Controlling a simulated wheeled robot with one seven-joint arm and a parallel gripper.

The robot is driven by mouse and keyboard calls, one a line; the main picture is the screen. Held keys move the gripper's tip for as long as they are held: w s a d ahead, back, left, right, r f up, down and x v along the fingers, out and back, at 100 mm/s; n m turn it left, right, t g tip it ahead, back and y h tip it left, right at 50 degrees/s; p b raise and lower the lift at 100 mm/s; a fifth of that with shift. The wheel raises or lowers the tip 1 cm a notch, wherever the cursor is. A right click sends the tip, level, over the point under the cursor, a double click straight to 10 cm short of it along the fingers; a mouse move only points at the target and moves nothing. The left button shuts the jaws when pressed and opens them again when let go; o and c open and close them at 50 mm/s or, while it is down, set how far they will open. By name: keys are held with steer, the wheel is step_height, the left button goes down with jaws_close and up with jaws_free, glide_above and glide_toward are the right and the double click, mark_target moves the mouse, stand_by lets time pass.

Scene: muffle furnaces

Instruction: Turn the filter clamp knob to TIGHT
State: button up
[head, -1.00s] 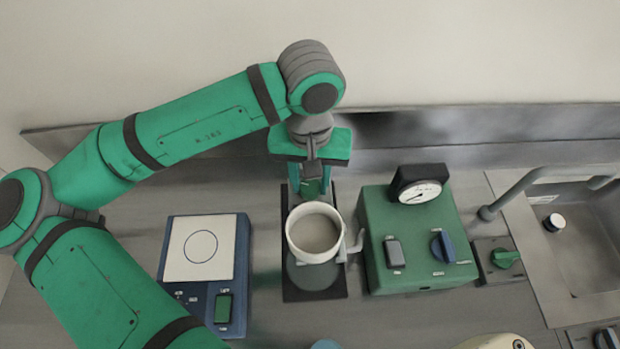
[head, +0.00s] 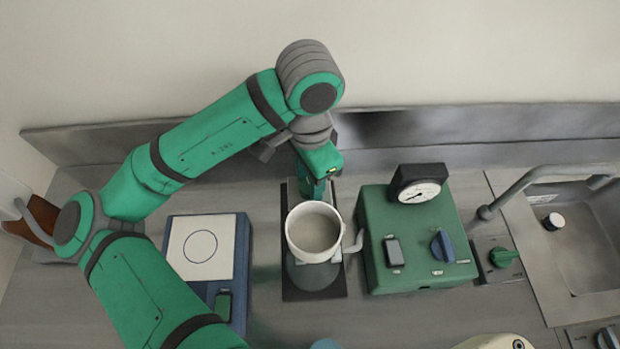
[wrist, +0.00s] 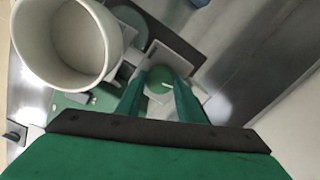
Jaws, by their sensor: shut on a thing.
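The filter clamp knob (wrist: 159,76) is round and green with a pale pointer line, and it shows between my fingertips in the wrist view. My gripper (wrist: 161,86) is shut on it, one finger on each side. In the head view my gripper (head: 316,188) reaches down behind the white filter funnel (head: 315,257); the knob is hidden there. The funnel also shows at the upper left of the wrist view (wrist: 66,70). I cannot read any TIGHT mark in either view.
A green pump box (head: 419,281) with a gauge (head: 417,188) and blue knob stands right of the funnel. A blue device with a white plate (head: 200,270) stands to the left. A sink (head: 590,225) with a tap is at the far right.

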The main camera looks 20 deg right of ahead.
steer(key=m, duration=0.4)
steer(key=shift+m, duration=0.4)
steer(key=m, duration=1)
steer(key=shift+m, duration=0.4)
steer(key=shift+w+m, duration=0.1)
steer(key=shift+m, duration=2)
steer(key=o, duration=1.1)
steer(key=shift+a, duration=0.1)
